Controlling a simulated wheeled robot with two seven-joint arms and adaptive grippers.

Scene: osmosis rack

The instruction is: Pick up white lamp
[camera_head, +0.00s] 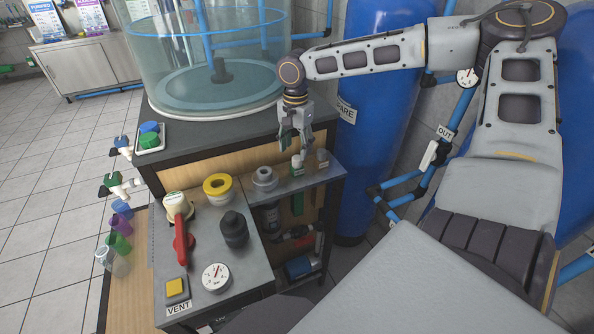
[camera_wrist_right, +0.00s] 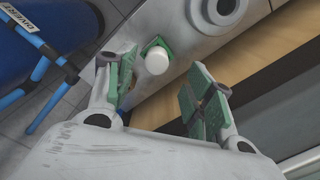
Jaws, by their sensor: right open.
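The white lamp appears to be the small white rounded piece on a green square base; it shows at the shelf's far part in the head view (camera_head: 297,160) and near the top centre in the right wrist view (camera_wrist_right: 157,61). My right gripper (camera_head: 295,139) is open, pointing down just above and behind it. In the right wrist view, the green-padded fingers (camera_wrist_right: 163,82) stand apart with nothing between them, and the lamp lies just beyond their tips. My left gripper is not in view.
A grey ring fitting (camera_head: 264,178) and a yellow-topped ring (camera_head: 217,187) stand left of the lamp. A black fitting (camera_head: 234,229), a gauge (camera_head: 216,277) and a red-handled valve (camera_head: 180,240) are nearer. A clear tank (camera_head: 215,60) and blue cylinder (camera_head: 370,130) stand behind.

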